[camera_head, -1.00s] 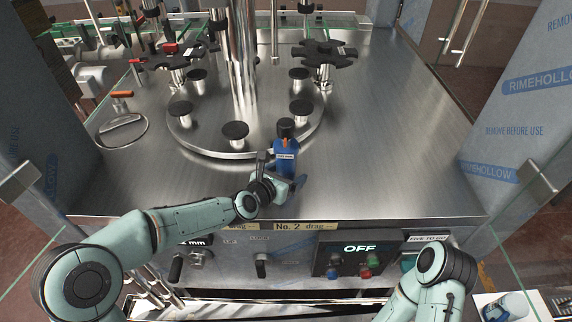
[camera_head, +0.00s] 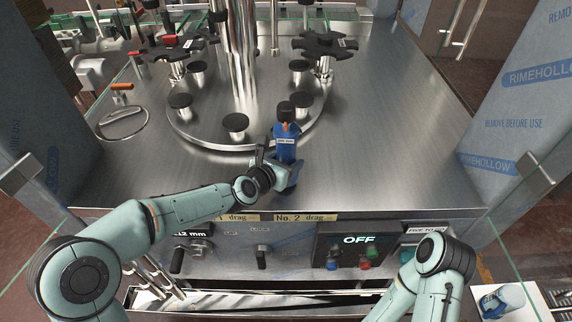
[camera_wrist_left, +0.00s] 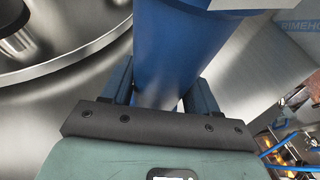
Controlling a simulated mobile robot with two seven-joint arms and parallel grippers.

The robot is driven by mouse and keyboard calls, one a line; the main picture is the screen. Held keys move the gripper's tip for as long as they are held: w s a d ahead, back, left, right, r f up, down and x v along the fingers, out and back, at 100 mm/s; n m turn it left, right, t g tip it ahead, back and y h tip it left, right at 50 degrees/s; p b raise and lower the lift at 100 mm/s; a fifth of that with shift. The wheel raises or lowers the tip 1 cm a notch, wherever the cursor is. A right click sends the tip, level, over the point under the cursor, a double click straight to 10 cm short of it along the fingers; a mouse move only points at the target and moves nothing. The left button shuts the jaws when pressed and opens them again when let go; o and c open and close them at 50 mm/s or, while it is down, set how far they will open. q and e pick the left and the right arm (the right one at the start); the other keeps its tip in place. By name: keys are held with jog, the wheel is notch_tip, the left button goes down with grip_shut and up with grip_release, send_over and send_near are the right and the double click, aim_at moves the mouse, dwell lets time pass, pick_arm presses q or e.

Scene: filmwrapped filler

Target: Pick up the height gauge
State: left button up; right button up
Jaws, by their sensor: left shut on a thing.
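The height gauge (camera_head: 286,150) is a blue bottle-like cylinder with a black cap, an orange mark and a pale label. It is upright, over the steel deck in front of the round turntable. My left gripper (camera_head: 277,174) holds it low on its body. In the left wrist view the blue cylinder (camera_wrist_left: 178,50) stands between the two fingers (camera_wrist_left: 160,92), which are shut on it. It appears slightly above the deck, though its base is partly hidden by the gripper. My right arm shows at the lower right; its gripper is out of view.
The turntable (camera_head: 205,146) with several black-topped posts and a steel column stands just behind. Black star wheels (camera_head: 324,45) are at the back. A control panel with an OFF display (camera_head: 358,240) is on the front face. The deck's right side (camera_head: 400,140) is clear.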

aim_at(287, 105)
pick_arm(q)
notch_tip(287, 105, up, 9)
jog(key=shift+d+f+p, duration=0.1)
jog(key=shift+p, duration=1.1)
notch_tip(287, 105, up, 6)
jog(key=p, duration=0.3)
jog(key=shift+f, duration=0.15)
jog(key=shift+w+f+b, duration=0.35)
jog(key=shift+w, duration=0.25)
jog(key=shift+s+d+r, duration=0.1)
jog(key=shift+s+r, duration=0.9)
jog(key=shift+r, duration=0.25)
jog(key=shift+w+r, duration=0.45)
jog(key=shift+w, duration=0.1)
jog(key=shift+s+a+r, duration=0.2)
jog(key=shift+r, duration=0.2)
pick_arm(e)
jog(key=w+r, duration=0.6)
jog(key=shift+r+t, duration=0.15)
jog(key=shift+t, duration=0.25)
pick_arm(q)
jog(key=shift+w, duration=0.1)
pick_arm(e)
jog(key=shift+w, duration=0.1)
pick_arm(q)
jog(key=shift+f, duration=0.1)
